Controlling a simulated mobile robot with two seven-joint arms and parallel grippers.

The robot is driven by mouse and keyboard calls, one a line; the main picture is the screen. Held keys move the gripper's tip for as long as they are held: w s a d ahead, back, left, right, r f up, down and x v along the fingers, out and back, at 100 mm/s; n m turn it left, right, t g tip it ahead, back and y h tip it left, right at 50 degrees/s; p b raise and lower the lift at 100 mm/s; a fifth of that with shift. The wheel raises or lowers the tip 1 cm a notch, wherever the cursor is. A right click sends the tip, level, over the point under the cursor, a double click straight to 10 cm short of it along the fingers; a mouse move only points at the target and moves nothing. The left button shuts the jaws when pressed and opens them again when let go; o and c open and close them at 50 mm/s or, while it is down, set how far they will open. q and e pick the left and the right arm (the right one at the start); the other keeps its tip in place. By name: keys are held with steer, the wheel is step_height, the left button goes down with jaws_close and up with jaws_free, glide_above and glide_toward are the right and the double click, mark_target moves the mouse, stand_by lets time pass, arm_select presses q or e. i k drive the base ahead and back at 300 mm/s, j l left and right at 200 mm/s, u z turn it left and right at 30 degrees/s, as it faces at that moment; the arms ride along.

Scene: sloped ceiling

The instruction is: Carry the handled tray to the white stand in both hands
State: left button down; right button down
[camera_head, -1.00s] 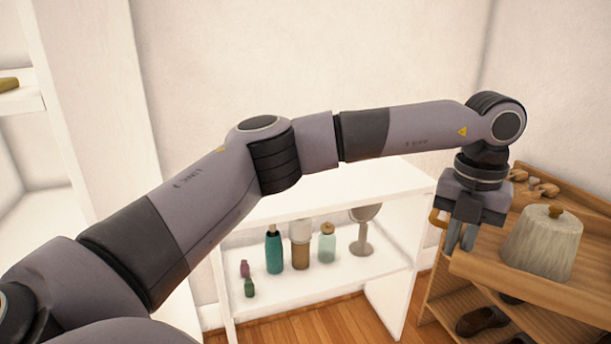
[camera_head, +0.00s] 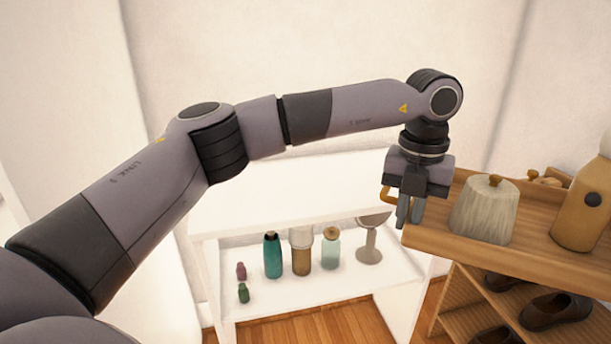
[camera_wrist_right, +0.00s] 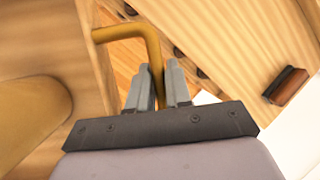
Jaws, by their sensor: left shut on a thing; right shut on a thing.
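The wooden handled tray (camera_head: 470,243) is at the right in the head view. It carries a grey-beige knobbed pot (camera_head: 483,212) and a tan bottle (camera_head: 585,205), cut off by the frame's edge. My left gripper (camera_head: 410,215) is shut on the tray's left handle (camera_head: 386,196), partly hiding it. My right gripper (camera_wrist_right: 158,88) is shut on the golden-brown handle (camera_wrist_right: 150,42) in the right wrist view and is outside the head view. The white stand (camera_head: 270,205) is left of the tray, its visible top bare, partly hidden by my left arm.
The stand's lower shelf holds several bottles (camera_head: 273,255) and a round-topped grey object (camera_head: 369,240). A wooden rack (camera_head: 455,310) with dark shoes (camera_head: 550,310) is below the tray. Small wooden pieces (camera_head: 545,178) lie behind the pot. White walls stand behind.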

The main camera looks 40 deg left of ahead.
mark_target(320, 178)
steer(key=i+u, duration=0.75)
steer(key=i, duration=0.15)
steer(key=u, duration=0.6)
